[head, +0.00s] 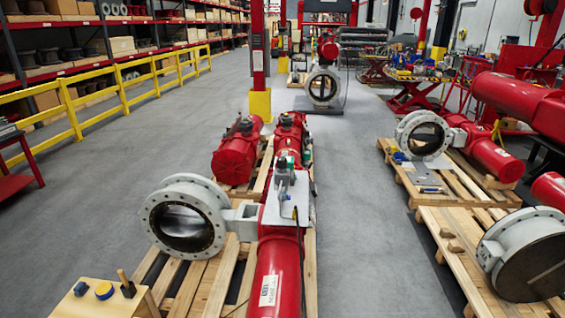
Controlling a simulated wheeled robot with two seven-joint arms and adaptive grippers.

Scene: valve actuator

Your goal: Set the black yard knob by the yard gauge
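A small black piece with a brown upright handle (127,286) stands on the pale yellow box top (93,303) at the bottom left. It may be the black knob, but I cannot tell. The red valve actuator (280,262) with a grey flanged valve (187,216) lies on a wooden pallet in the middle. A grey control unit with small fittings (286,178) sits on top of the actuator. A dial that is clearly the yard gauge cannot be made out. Neither of my grippers shows in the head view.
A blue piece (81,289) and a blue-and-yellow round piece (105,291) lie on the same box top. More valves on pallets (440,180) stand at the right. A yellow guard rail (125,90) runs along the left. Grey floor (110,190) is clear between them.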

